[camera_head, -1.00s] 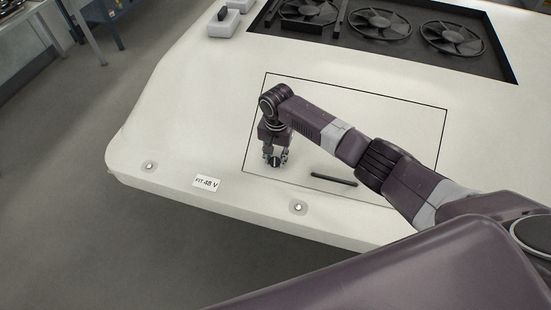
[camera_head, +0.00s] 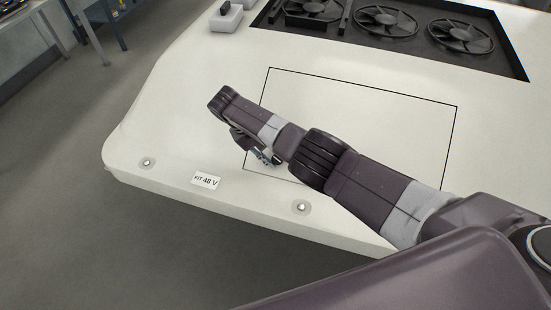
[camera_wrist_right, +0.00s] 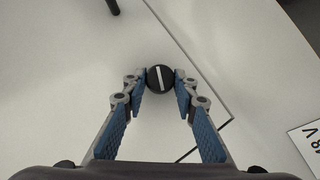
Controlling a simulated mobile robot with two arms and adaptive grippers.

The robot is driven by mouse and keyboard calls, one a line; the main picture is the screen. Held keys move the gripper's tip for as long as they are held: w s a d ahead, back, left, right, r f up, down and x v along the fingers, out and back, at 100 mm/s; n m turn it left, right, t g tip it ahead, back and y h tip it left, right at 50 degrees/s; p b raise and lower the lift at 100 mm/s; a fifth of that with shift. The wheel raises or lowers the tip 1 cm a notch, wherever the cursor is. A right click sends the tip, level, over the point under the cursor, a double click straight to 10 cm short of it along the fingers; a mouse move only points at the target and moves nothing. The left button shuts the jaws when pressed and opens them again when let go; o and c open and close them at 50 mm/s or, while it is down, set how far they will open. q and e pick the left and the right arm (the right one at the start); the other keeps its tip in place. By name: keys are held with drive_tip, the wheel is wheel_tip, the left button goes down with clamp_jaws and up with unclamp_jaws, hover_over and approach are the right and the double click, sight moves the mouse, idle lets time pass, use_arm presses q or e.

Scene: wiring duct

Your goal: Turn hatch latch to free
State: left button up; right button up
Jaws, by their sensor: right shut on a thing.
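The hatch latch is a round black knob (camera_wrist_right: 159,72) with a white line across it, near a corner of the hatch. In the right wrist view it sits between my right fingertips (camera_wrist_right: 161,86), which are shut on it. The white line runs nearly up and down there, slightly tilted. The hatch panel (camera_head: 390,115) lies flush in the white surface, marked by a thin dark outline. In the head view my right gripper (camera_head: 265,158) is low over the hatch's near left corner, and my wrist hides the knob. My left gripper is not in view.
A dark bar handle (camera_wrist_right: 112,5) shows at the top of the right wrist view. A "FIT 48 V" label (camera_head: 206,181) and a round fastener (camera_head: 302,207) lie near the front edge. Several fans (camera_head: 387,20) sit in a recess behind the hatch.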

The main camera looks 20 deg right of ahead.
drive_tip(key=n+h, duration=0.1)
drive_tip(key=n, duration=0.1)
drive_tip(key=n+t+h, duration=0.1)
drive_tip(key=n, duration=0.1)
drive_tip(key=shift+a+f+b, duration=0.1)
drive_tip(key=shift+a+b, duration=0.1)
drive_tip(key=shift+b, duration=0.15)
drive_tip(key=shift+n, duration=0.3)
drive_tip(key=o, duration=1.2)
drive_tip(key=shift+c, duration=0.2)
drive_tip(key=shift+a+r, duration=0.15)
drive_tip(key=shift+r, duration=0.05)
drive_tip(key=v, duration=1.1)
drive_tip(key=shift+a, duration=0.35)
